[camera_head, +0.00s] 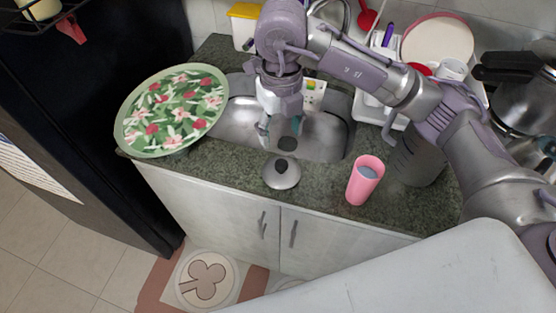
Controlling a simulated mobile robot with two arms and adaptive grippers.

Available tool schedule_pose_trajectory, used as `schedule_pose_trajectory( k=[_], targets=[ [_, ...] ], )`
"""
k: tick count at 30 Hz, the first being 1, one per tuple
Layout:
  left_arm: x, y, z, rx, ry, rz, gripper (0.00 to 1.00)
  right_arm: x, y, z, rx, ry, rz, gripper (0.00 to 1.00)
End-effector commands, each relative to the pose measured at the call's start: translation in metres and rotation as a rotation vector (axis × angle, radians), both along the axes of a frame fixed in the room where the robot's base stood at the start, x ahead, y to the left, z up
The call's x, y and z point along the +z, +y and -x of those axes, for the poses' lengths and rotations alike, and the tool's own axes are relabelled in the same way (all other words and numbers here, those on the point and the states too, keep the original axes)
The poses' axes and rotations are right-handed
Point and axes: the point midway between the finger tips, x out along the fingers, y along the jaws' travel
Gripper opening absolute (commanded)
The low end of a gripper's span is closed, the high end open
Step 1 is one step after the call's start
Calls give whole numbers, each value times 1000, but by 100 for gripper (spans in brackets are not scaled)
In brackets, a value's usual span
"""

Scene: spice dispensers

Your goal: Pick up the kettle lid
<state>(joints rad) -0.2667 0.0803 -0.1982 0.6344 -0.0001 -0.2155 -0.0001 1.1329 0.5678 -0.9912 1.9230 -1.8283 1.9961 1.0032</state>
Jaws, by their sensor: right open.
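The kettle lid (274,182) is a small round silver lid with a black knob. It lies on the dark green counter in front of the sink. My right gripper (266,128) points down over the sink, behind and slightly left of the lid in the picture. It is open and apart from the lid, and nothing shows between its fingers. The gap between its fingers is hard to see from this angle. My left gripper is out of view.
A pink cup (365,182) stands right of the lid. A floral tray (172,108) lies at the counter's left end. The sink (325,134) is behind the lid. A dish rack with a plate (438,40) and a pot (525,95) are at the right. The counter's front edge is close to the lid.

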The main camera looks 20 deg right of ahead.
Motion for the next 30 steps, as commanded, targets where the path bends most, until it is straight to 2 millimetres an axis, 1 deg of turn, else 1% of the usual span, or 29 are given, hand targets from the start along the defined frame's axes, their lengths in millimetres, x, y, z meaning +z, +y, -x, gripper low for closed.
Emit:
schedule_pose_trajectory(
  k=[1,3,6,8,11,15,18,20,21,24,27,30],
  targets=[
    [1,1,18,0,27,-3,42,-11,0,2,1,7,-1,61],
    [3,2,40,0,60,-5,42,-25,0,1,0,6,0,61],
    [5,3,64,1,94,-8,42,-43,0,1,2,5,-1,61],
    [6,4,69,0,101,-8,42,-51,0,1,1,4,-2,61],
    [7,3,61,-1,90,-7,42,-60,1,1,2,2,-4,61],
    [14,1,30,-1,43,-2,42,-68,0,0,2,4,-2,61],
    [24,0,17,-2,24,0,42,-81,-2,-1,1,6,-2,61],
    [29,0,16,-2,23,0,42,-90,-3,-2,0,7,-2,61],
    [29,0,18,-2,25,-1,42,-97,-3,-3,1,5,-2,61],
    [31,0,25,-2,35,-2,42,-109,-3,-3,2,4,-2,61],
    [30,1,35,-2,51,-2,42,-115,-2,-4,3,2,-4,61],
    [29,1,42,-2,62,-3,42,-116,-2,-4,3,1,-4,61]
  ],
)
